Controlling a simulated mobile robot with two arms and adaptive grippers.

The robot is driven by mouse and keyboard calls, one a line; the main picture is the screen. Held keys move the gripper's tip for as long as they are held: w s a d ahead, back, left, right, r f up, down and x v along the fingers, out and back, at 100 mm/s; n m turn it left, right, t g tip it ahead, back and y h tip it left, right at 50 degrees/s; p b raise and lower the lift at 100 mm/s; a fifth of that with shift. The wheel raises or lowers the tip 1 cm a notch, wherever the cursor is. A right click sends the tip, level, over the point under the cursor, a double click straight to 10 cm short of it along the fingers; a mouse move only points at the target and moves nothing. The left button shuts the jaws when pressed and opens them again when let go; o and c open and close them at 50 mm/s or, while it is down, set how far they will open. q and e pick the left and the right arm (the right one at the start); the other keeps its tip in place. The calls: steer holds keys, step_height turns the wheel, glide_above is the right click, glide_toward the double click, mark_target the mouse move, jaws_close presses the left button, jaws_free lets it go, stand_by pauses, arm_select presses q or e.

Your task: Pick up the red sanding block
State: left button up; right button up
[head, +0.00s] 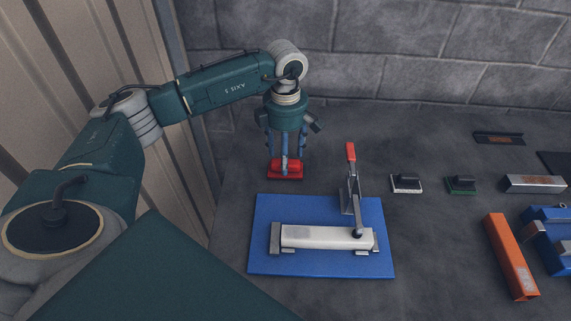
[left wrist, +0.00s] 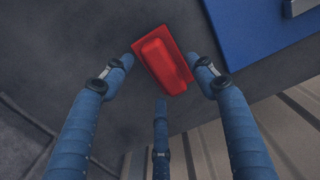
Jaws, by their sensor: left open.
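The red sanding block (head: 292,174) lies on the grey bench, just behind the blue plate's far left corner. In the left wrist view the red sanding block (left wrist: 164,62) lies between the fingers, tilted in the picture, with a raised grip on a flat base. My left gripper (head: 286,160) points straight down over it. Its blue fingers (left wrist: 167,78) are spread around the block, with dark space showing at the sides. They partly cover the block in the head view. Whether any finger touches it I cannot tell. My right gripper is not in view.
A blue plate (head: 290,208) holds a white bar (head: 315,236) under a red-handled toggle clamp (head: 352,190). To the right are a white-based block (head: 406,183), a green-based block (head: 461,185) and an orange bar (head: 510,257). A block wall stands behind.

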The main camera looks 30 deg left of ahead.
arm_select(q)
steer(key=shift+f, duration=1.05)
steer(key=c, duration=1.3)
steer(key=shift+c, duration=0.2)
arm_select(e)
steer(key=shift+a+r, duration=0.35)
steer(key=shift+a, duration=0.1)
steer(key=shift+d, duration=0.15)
